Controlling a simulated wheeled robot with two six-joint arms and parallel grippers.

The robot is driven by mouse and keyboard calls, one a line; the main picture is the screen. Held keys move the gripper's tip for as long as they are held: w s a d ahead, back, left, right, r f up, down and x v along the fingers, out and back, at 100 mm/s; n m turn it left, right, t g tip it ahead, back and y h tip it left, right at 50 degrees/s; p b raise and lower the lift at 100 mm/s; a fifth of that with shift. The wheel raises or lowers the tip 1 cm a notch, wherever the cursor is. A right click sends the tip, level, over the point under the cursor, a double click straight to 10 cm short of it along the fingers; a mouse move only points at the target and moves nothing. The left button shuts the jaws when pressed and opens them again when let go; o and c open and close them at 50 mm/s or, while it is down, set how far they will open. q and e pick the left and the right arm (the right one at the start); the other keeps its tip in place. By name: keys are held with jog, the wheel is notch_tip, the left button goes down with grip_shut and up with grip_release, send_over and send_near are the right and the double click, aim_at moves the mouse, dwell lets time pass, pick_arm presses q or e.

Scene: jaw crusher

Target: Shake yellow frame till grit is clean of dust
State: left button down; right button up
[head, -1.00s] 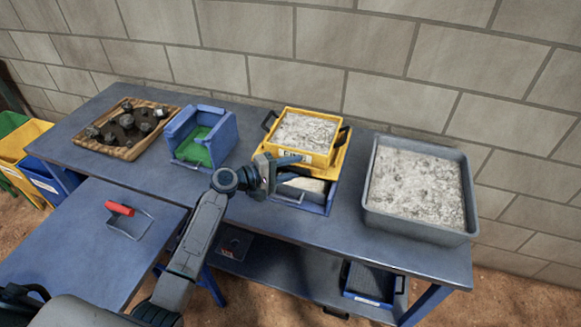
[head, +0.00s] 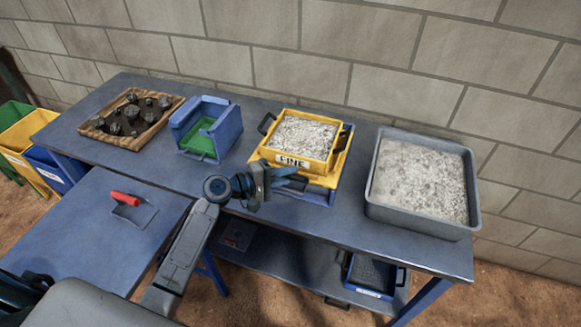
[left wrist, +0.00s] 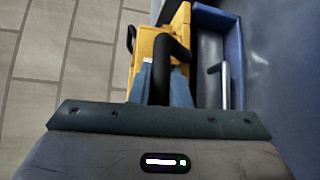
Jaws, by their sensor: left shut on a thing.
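The yellow frame (head: 342,163) lies over a blue tray (head: 321,197) on the table and carries a yellow sieve box (head: 293,160) marked "FINE", with black side handles. Pale, speckled grit (head: 303,135) fills the sieve box. My left gripper (head: 297,183) is at the front of the frame. In the left wrist view its fingers (left wrist: 165,85) are shut around a black handle (left wrist: 170,50) beside the yellow frame (left wrist: 150,42). The tray's inside is mostly hidden in the head view. My right gripper is not in view.
A grey tub (head: 418,222) of pale material stands close on the right. A blue box with a green floor (head: 198,145) and a wooden tray of dark rocks (head: 98,130) stand left. Another sieve (head: 372,276) sits on the lower shelf. A block wall rises behind.

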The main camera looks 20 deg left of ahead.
pick_arm(q)
jog(key=shift+w, duration=0.1)
jog(key=c, duration=1.4)
grip_release()
jog(key=shift+o, duration=0.2)
jog(key=shift+a, duration=0.1)
jog(key=shift+s+a+f, duration=0.1)
jog(key=shift+s+a, duration=0.15)
jog(key=b+v, duration=0.4)
jog(key=v, duration=0.6)
jog(key=shift+d, duration=0.1)
